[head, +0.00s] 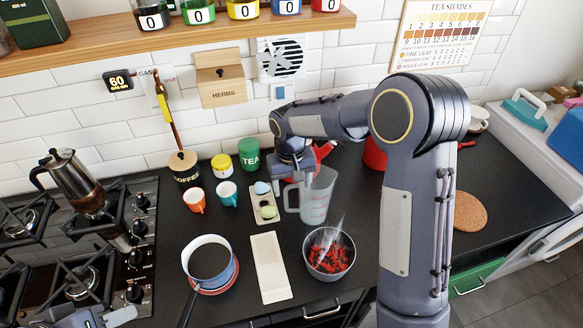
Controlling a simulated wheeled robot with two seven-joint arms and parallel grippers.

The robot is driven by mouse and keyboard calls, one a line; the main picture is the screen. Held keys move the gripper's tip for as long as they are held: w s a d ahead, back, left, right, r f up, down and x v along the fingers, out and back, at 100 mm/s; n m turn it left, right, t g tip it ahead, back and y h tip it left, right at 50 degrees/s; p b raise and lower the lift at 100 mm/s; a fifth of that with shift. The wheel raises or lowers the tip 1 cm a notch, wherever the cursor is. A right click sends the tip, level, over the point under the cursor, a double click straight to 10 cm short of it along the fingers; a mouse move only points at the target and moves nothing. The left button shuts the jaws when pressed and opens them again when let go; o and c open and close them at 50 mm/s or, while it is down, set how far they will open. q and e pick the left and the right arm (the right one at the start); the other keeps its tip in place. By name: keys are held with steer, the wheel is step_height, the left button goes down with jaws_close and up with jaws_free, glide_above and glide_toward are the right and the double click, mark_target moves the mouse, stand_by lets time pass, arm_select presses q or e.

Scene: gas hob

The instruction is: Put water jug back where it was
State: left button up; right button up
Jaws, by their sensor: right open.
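The water jug, a clear measuring jug (319,203) with red markings, stands upright on the dark counter, left of my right forearm. Its handle is on its left side. My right gripper (292,184) is open and points down at the jug's upper left, just above the handle. I cannot tell whether its fingers are around the handle or touch it. My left gripper (104,318) is partly in view at the bottom left, over the hob's front edge, away from the jug; its jaw state is unclear.
A steel bowl of red pieces (314,264) stands in front of the jug. A tray with pale eggs-like items (257,212), a white spoon rest (270,267), a saucepan (229,273) and two cups lie left. A red kettle is partly hidden behind the gripper. The moka pot (77,178) stands on the hob.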

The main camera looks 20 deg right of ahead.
step_height(320, 180, up, 10)
steer(key=shift+s+a+f, duration=0.1)
steer(key=shift+f, duration=0.15)
steer(key=s+d+r+t+y, duration=0.1)
steer(key=s+d+r+y, duration=0.15)
steer(key=s, duration=0.45)
steer(key=s+d+r+t+y, duration=0.1)
steer(key=s+d+r, duration=0.2)
steer(key=s, duration=0.4)
steer(key=s+a+f+t, duration=0.1)
steer(key=s+f, duration=0.1)
steer(key=s, duration=0.4)
steer(key=s+a+f+m+t, duration=0.1)
steer(key=s+f+t, duration=0.1)
steer(key=s, duration=0.5)
steer(key=shift+a+t+y, duration=0.25)
steer(key=shift+t+y, duration=0.05)
steer(key=shift+y, duration=0.05)
steer(key=shift+s, duration=0.1)
